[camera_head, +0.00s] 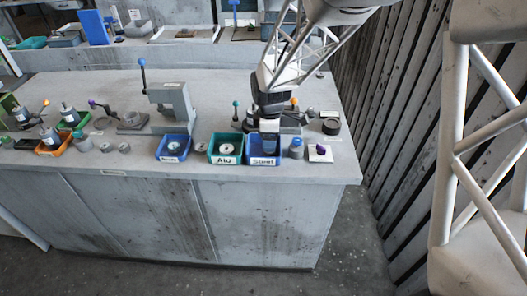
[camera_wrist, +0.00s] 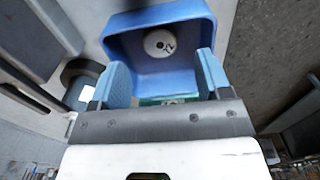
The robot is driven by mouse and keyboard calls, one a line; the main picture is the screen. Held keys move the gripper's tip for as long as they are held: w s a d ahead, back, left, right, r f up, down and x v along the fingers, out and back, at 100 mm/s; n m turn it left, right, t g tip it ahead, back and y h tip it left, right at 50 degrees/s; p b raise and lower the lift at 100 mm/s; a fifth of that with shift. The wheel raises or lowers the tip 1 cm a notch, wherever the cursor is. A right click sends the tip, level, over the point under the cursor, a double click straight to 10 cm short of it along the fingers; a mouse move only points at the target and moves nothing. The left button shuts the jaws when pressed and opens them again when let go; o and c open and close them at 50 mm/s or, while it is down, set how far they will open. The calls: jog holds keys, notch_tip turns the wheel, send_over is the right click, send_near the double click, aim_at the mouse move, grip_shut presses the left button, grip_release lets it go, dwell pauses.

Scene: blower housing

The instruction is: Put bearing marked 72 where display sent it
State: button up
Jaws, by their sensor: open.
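The bearing marked 72 (camera_wrist: 160,43) is a pale disc with a dark centre hole. It lies flat on the floor of a blue bin (camera_wrist: 202,30) in the wrist view. This appears to be the blue bin labelled Steel (camera_head: 263,161) in the head view, where my gripper hides its inside. My gripper (camera_head: 268,142) is over that bin, pointing down. In the wrist view my gripper (camera_wrist: 160,75) has its two blue fingers wide apart, with nothing between them. The bearing is beyond the fingertips, apart from them. I cannot make out a display.
The green bin labelled Alu (camera_head: 225,160) holds a round part and stands just left of the Steel bin. Another blue bin (camera_head: 172,157) is further left. A grey press (camera_head: 175,105) stands behind. A white card (camera_head: 327,157) with a purple piece lies to the right.

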notch_tip(320, 180, up, 8)
jog(key=shift+f, duration=0.2)
dwell(0.3)
dwell(0.8)
jog(key=s+d+r+m+t, duration=0.1)
jog(key=s+d+r+m, duration=0.8)
jog(key=s+d, duration=0.5)
jog(key=s+d+m, duration=0.2)
jog(key=s+m, duration=0.2)
jog(key=s, duration=0.4)
jog(key=s+d+r+m+t, duration=0.1)
jog(key=s+d+m, duration=0.2)
jog(key=s+m, duration=0.2)
jog(key=shift+s+d+r+t, duration=0.25)
jog(key=shift+s+d+t, duration=0.05)
jog(key=shift+s, duration=1.45)
